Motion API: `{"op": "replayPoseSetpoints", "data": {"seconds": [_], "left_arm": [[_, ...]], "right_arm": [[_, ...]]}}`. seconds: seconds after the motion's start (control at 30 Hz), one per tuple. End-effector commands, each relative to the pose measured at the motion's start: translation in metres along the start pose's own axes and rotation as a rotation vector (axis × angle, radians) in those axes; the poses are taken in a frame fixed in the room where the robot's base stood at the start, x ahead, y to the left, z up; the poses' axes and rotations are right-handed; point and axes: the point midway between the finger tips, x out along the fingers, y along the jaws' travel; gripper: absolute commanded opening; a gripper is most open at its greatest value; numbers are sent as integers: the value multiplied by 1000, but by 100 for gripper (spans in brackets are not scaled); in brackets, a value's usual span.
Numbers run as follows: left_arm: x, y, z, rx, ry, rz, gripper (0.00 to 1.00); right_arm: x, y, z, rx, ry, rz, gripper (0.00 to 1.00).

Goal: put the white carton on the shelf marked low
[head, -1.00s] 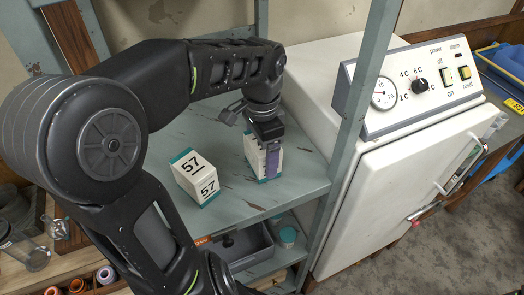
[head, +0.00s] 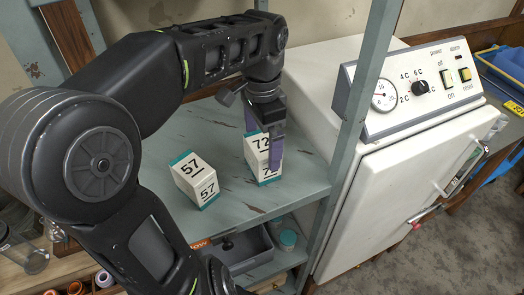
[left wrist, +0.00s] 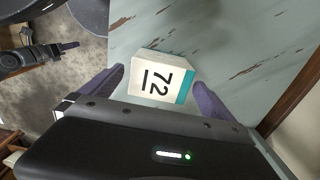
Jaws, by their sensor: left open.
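A white carton with a teal band, marked 72 (head: 257,146), stands on the grey-green shelf board (head: 230,213); it also shows in the left wrist view (left wrist: 155,80). A second white carton, marked 57 (head: 193,178), stands to its left, slightly turned. My left gripper (head: 264,140) is open above carton 72. In the left wrist view its purple fingers (left wrist: 158,95) flank the carton with gaps, and nothing is held. An orange label reading "low" (head: 200,244) is on the board's front edge, partly hidden by my arm.
A grey shelf post (head: 362,110) rises right of carton 72. Beyond it stands a white cabinet (head: 400,175) with a dial panel. Below the board are a grey bin (head: 245,255) and a small teal-lidded jar (head: 288,239). Bare board lies between and before the cartons.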

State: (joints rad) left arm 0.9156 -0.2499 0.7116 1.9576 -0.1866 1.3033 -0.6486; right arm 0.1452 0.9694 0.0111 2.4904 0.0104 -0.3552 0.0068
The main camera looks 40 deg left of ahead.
Motion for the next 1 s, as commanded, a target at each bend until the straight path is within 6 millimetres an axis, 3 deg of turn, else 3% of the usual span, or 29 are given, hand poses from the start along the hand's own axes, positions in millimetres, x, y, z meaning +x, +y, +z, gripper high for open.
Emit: {"op": "replayPoseSetpoints", "data": {"seconds": [0.23, 1.0], "left_arm": [[-26, 0, 0, 1, 1, 0, 100], [-27, 3, -5, 5, 11, -2, 100]], "right_arm": [[2, 1, 0, -1, 1, -1, 0], [3, 1, 0, -1, 1, -1, 0]]}}
